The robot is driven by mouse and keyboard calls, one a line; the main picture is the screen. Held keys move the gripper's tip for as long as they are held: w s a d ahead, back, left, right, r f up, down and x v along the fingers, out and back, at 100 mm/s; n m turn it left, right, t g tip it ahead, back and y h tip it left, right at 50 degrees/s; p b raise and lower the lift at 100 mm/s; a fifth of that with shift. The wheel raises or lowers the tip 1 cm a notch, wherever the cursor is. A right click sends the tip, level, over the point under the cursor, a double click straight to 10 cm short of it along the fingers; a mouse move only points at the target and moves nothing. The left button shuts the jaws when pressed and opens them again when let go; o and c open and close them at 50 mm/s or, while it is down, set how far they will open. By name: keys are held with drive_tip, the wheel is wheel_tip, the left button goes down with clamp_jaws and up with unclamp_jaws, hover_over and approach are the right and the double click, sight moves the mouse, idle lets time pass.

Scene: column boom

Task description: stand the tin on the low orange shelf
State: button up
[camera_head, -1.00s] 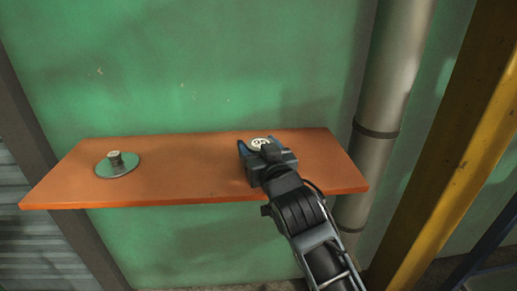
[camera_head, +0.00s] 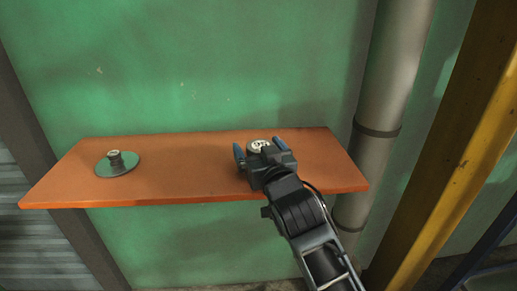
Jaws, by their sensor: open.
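The tin (camera_head: 258,146) shows as a pale round top with dark marks, over the right part of the orange shelf (camera_head: 190,181). My gripper (camera_head: 259,150) is at the tin, with its fingers apart on either side of it. The tin's lower part is hidden behind the gripper, so its contact with the shelf cannot be seen. The tin looks upright.
A green disc (camera_head: 106,168) with a small metal knob (camera_head: 115,158) sits on the left part of the shelf. The shelf's middle is clear. A grey pipe (camera_head: 390,80) and a yellow post (camera_head: 460,170) stand to the right. A green wall (camera_head: 200,70) is behind.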

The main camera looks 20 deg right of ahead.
drive_tip(key=s+a, duration=0.1)
drive_tip(key=s, duration=1.1)
drive_tip(key=shift+r+b, duration=0.15)
drive_tip(key=shift+b, duration=0.3)
drive_tip(key=s+f+g+y, duration=0.1)
drive_tip(key=s+f, duration=0.3)
drive_tip(key=s, duration=0.3)
drive_tip(key=s+f+n, duration=0.1)
drive_tip(key=s+f, duration=0.2)
drive_tip(key=s, duration=0.3)
drive_tip(key=s+f+g+y, duration=0.1)
drive_tip(key=s+f, duration=0.3)
drive_tip(key=s, duration=0.3)
drive_tip(key=s+d+r+g, duration=0.1)
drive_tip(key=s+r, duration=0.1)
drive_tip(key=s, duration=1.6)
drive_tip(key=shift+r, duration=0.15)
drive_tip(key=shift+a+r, duration=0.1)
